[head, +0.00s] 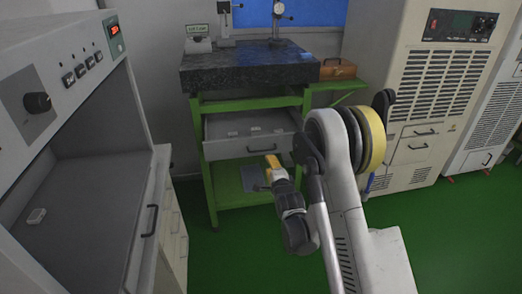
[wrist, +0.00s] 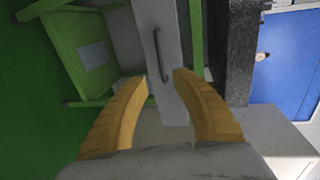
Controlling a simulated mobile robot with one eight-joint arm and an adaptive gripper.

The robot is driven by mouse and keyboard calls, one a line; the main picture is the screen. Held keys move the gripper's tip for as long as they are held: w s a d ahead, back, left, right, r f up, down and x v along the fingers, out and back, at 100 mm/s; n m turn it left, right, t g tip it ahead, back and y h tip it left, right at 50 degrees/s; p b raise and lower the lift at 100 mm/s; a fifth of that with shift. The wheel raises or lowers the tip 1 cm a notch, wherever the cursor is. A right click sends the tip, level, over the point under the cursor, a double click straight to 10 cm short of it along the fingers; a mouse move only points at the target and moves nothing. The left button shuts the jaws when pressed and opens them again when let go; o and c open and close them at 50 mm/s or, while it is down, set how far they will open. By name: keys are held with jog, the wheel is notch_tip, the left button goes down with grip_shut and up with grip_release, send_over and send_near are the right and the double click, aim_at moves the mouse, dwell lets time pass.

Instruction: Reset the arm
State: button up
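My arm (head: 345,190) reaches out from the lower right in the head view, its forearm bent down to the left. My gripper (head: 272,160) has yellow fingers and hangs in front of the green workbench, near the drawer front. In the wrist view, the two yellow fingers of my gripper (wrist: 161,77) stand apart with nothing between them. The grey drawer (head: 225,149) of the bench is pulled out, with several small pale pieces inside. Its front and dark handle (wrist: 157,52) show beyond my fingertips in the turned wrist view; contact is not visible.
A dark stone slab (head: 250,72) with gauge stands tops the green bench (head: 210,180). A brown case (head: 338,69) sits beside it. A grey cabinet (head: 60,75) with an open chamber stands left; a beige machine (head: 425,80) stands right. Green floor (head: 235,245) is clear between.

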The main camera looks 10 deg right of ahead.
jog(key=shift+r, duration=0.1)
jog(key=s+r+n+g, duration=0.4)
jog(key=s+r+n, duration=0.5)
jog(key=s+r, duration=0.65)
jog(key=s+n+g, duration=0.4)
jog(key=s+n, duration=0.5)
jog(key=s, duration=1.5)
jog(key=shift+s+f+g, duration=0.15)
jog(key=shift+s+g, duration=0.1)
jog(key=shift+g, duration=0.05)
